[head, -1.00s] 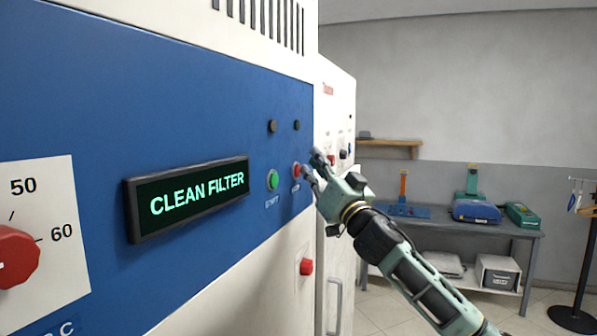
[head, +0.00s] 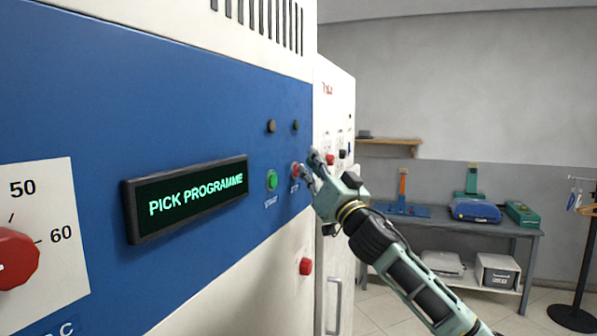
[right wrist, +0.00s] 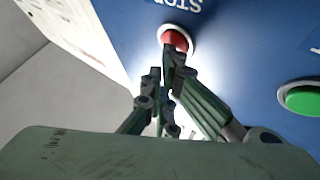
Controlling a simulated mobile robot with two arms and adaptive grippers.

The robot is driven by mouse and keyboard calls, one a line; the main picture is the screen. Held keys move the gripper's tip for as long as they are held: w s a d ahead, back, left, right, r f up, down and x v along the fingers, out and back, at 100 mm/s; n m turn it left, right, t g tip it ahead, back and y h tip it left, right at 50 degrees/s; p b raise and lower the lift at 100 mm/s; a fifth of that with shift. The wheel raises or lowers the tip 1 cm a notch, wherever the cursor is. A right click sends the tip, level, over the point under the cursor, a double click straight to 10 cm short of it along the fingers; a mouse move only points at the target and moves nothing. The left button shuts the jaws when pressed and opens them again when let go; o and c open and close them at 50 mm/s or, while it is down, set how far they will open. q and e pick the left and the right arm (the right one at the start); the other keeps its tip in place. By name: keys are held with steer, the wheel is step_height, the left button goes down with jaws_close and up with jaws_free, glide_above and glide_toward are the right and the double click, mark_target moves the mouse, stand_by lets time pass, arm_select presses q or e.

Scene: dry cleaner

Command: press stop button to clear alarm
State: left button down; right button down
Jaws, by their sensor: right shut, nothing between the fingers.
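The red stop button (head: 295,170) sits on the blue machine panel, right of the green start button (head: 272,181). My right gripper (head: 306,164) is at the red button, its fingers shut with nothing between them. In the right wrist view, one fingertip of the gripper (right wrist: 166,76) overlaps the lower edge of the red button (right wrist: 174,38) and seems to touch it. The green button (right wrist: 302,98) is apart to the right there. The display (head: 190,199) reads PICK PROGRAMME. My left gripper is not in view.
A red dial (head: 14,257) is at the left, and another red button (head: 306,266) is on the lower white panel. A second white machine (head: 335,85) stands just beyond. A workbench (head: 520,231) with tools is at the back right.

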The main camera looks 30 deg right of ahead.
stand_by(0.3)
steer(key=shift+s+d, duration=0.45)
steer(key=shift+s, duration=0.15)
steer(key=shift+d+f, duration=0.1)
steer(key=s+d, duration=0.1)
steer(key=s, duration=0.1)
steer(key=s+d+b, duration=0.1)
steer(key=d, duration=0.1)
steer(key=shift+s, duration=0.4)
stand_by(0.5)
